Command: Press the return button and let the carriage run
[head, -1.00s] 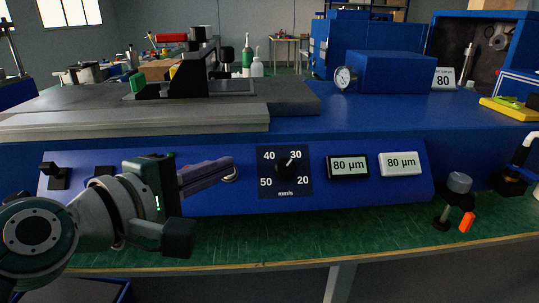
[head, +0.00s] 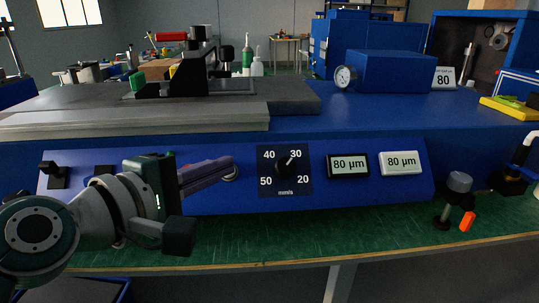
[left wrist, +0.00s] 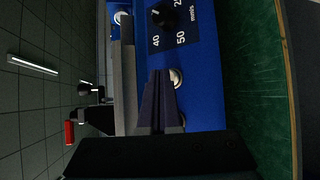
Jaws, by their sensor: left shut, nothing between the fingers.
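A round silver-rimmed button (head: 232,175) sits on the blue front panel (head: 330,195), left of the speed dial. My left gripper (head: 231,166) is shut and empty, with its purple fingertips right at this button and covering part of it. In the left wrist view the button (left wrist: 176,77) shows just beside the fingertips (left wrist: 158,73). I cannot tell whether they touch it or whether it is pushed in. A black fixture (head: 190,85), perhaps the carriage, stands on the grey bed (head: 290,95) above the panel. My right gripper is not in view.
The speed dial (head: 286,168) points near 30. Two displays, one black-framed (head: 347,166) and one white-framed (head: 401,163), read 80 µm. A round gauge (head: 344,77) stands by a blue block. A grey knob (head: 459,182) stands at the right. The green bench top (head: 300,235) below the panel is mostly clear.

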